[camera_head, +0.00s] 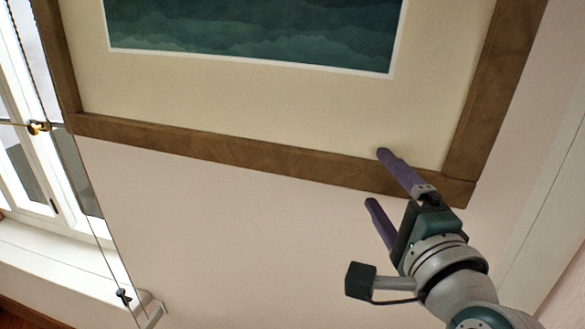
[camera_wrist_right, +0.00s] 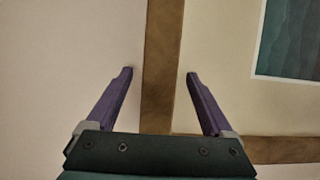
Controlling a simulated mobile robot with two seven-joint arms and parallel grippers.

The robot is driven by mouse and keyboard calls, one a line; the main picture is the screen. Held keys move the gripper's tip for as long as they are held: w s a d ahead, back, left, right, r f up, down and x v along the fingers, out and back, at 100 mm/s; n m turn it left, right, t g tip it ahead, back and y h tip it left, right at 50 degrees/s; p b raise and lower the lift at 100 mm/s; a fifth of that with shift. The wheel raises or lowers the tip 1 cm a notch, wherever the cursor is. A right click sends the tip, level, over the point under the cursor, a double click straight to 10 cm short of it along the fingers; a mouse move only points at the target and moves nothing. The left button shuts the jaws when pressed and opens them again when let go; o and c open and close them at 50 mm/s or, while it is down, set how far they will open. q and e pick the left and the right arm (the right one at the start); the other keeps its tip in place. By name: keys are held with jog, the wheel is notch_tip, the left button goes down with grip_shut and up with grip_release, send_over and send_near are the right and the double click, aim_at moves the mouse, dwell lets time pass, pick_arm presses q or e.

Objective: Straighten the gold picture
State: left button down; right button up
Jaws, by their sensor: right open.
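The framed picture (camera_head: 250,150) hangs on the wall, with a wide brown-gold wooden frame, a cream mat and a dark teal image. Its lower rail slopes down toward the right in the head view, and its top is out of view. My right gripper (camera_head: 377,177) is open at the lower rail, near the lower right corner. In the right wrist view the rail (camera_wrist_right: 162,45) runs between the two purple fingers of the gripper (camera_wrist_right: 160,73), with a small gap on each side. I cannot tell how deep the fingertips reach. My left gripper is not in view.
A white window (camera_head: 25,150) with a pale sill (camera_head: 70,265) is at the left. A thin cord with a brass fitting (camera_head: 40,127) and a dark fitting (camera_head: 123,297) runs down beside it. The pale wall (camera_head: 220,240) below the picture is bare.

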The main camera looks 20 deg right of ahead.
grip_shut()
dwell(0.7)
dwell(0.3)
